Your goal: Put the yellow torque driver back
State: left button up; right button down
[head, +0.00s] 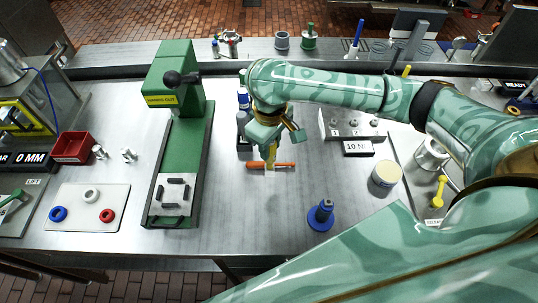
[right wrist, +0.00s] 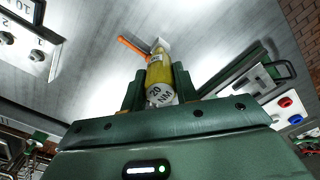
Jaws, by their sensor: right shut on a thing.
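The yellow torque driver (head: 271,152) is in my right gripper (head: 268,138), near the middle of the bench in the head view. In the right wrist view the fingers (right wrist: 160,88) are shut on either side of the driver (right wrist: 158,75), whose near end reads "20 NM". An orange-handled tool (head: 284,164) lies on the bench just below it in the head view; it also shows in the right wrist view (right wrist: 133,47). A small white piece (right wrist: 160,45) is by the driver's far end. I cannot tell whether they touch. My left gripper is out of view.
A green press (head: 178,130) stands to the left. A plate with several knobs (head: 335,128) and a "10 N" sign (head: 358,148) are to the right. A blue flanged part (head: 321,215) stands in front, and a cream-topped can (head: 386,174) at right. Bare bench lies between.

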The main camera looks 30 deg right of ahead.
aim_at(271, 157)
jog(key=shift+w+d+f, duration=0.1)
jog(key=shift+w+f, duration=0.1)
jog(key=shift+f, duration=0.05)
jog(key=f+b, duration=0.1)
jog(key=f, duration=0.1)
jog(key=f+b, duration=0.1)
jog(key=shift+w+d+f, duration=0.1)
jog(key=shift+w+f, duration=0.1)
jog(key=shift+f, duration=0.2)
jog(key=shift+r, duration=0.15)
jog(key=shift+s+f, duration=0.3)
jog(key=shift+f, duration=0.4)
jog(key=c, duration=1.1)
grip_release()
jog(key=shift+w, duration=0.25)
jog(key=shift+r+b, duration=0.3)
jog(key=shift+r, duration=0.25)
notch_tip(271, 157, up, 12)
jog(key=p, duration=0.5)
jog(key=shift+r+p, duration=0.2)
jog(key=shift+p, duration=0.15)
